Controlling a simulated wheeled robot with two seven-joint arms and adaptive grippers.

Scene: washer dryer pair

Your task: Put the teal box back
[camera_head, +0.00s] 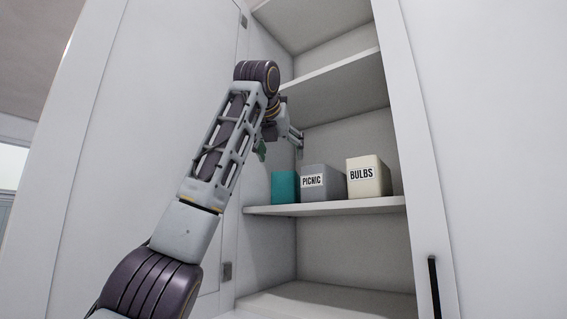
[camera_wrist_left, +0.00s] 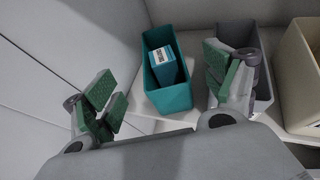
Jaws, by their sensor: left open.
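The teal box (camera_head: 285,188) stands on the cabinet's middle shelf, at the left end beside the grey PICNIC box. In the left wrist view the teal box (camera_wrist_left: 171,99) is open at the top and holds a smaller blue box with a white label (camera_wrist_left: 166,66). My left gripper (camera_head: 281,144) is above and in front of the teal box in the head view, partly hidden by its own wrist. In the wrist view its green-padded fingers (camera_wrist_left: 158,82) are spread wide, with the teal box between them in the picture. I see nothing held. My right gripper is out of view.
The grey PICNIC box (camera_head: 321,183) and the cream BULBS box (camera_head: 368,177) stand to the right on the same shelf (camera_head: 335,207). An upper shelf (camera_head: 335,74) is above them. The open door (camera_head: 165,110) is on the left. The bottom compartment looks empty.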

